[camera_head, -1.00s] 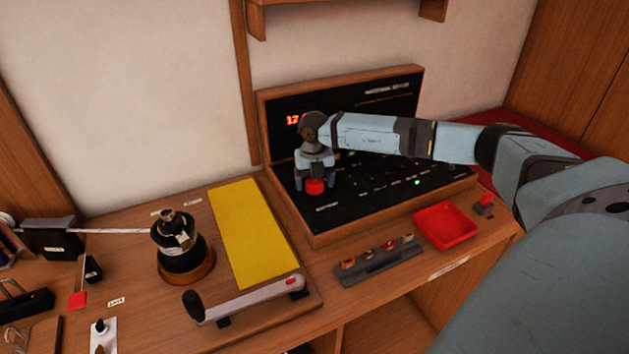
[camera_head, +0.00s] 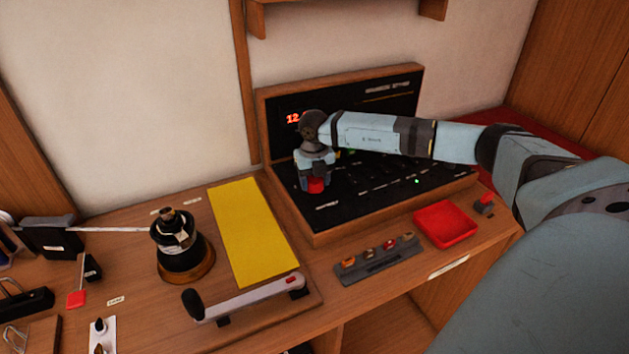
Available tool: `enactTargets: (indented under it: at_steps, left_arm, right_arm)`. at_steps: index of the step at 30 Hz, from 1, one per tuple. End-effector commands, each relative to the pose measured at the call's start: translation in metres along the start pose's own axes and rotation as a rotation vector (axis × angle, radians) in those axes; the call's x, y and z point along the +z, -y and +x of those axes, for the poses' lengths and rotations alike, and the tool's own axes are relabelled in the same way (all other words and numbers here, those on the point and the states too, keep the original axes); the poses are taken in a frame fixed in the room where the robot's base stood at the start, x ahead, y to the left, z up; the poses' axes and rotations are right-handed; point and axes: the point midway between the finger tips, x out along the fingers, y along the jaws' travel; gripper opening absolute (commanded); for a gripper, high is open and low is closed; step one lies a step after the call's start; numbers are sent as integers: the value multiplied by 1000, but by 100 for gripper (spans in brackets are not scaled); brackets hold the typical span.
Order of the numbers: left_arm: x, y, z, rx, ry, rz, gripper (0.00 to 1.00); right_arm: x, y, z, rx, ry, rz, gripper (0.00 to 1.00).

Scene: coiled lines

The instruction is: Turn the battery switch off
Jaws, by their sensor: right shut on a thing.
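The battery switch is a red knob (camera_head: 316,186) at the lower left of the black switch panel (camera_head: 330,218). My right gripper (camera_head: 315,184) reaches in from the right and points down over the knob. Its fingers are shut on the knob, one on each side, and hide part of it. A red lit readout (camera_head: 293,119) on the upright part of the panel shows "12" and is partly covered by my wrist. A small green light (camera_head: 417,181) glows at the panel's right. My left gripper is not in view.
A winch (camera_head: 182,252) with a line, a yellow mat (camera_head: 247,230) and a winch handle (camera_head: 250,298) lie to the left. A rack of fuses (camera_head: 376,261), a red tray (camera_head: 446,224) and a small red-topped part (camera_head: 485,203) are in front of the panel.

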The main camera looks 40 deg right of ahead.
Motion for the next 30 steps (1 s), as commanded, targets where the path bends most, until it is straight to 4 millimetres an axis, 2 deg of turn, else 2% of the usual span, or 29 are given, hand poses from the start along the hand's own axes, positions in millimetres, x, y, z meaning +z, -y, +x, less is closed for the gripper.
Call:
enactTargets:
  at_steps: [21, 30]
  left_arm:
    - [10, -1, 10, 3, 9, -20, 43]
    - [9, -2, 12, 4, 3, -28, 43]
  right_arm:
    - [0, 0, 1, 0, 1, -638, 29]
    - [0, 0, 0, 0, 2, -823, 29]
